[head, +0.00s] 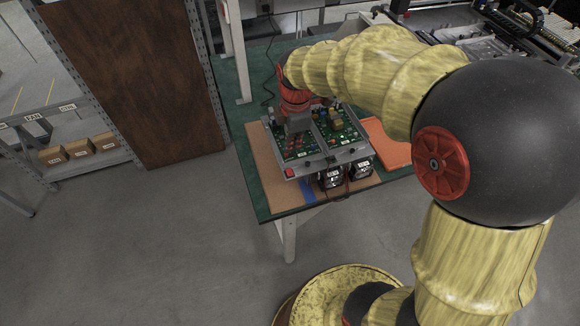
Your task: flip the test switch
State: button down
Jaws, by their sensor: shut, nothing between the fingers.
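A metal-framed test fixture with green circuit boards (333,138) sits on the workbench. A small red switch (289,172) is on the front left corner of its frame; I take it for the test switch, but its position is too small to read. My gripper (298,128), grey below a red wrist, is over the left board, behind the red switch and apart from it in the picture. It is shut and holds nothing. Its fingertips are small and hard to make out against the board, so I cannot tell whether they touch it.
The green bench top (243,115) carries a brown mat (262,150) under the fixture and an orange folder (388,143) to its right. Black-and-white devices (332,178) sit below the fixture's front edge. A shelf with cardboard boxes (79,148) stands left. Grey floor is clear in front.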

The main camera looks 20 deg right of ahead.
aim_at(290, 171)
jog(key=shift+f, duration=0.1)
jog(key=f+b, duration=0.1)
jog(key=f, duration=0.3)
jog(key=w+f+b, duration=0.1)
jog(key=f+b, duration=0.1)
jog(key=f, duration=0.3)
jog(key=f+b, duration=0.2)
jog(key=f, duration=0.2)
jog(key=shift+w+f, duration=0.35)
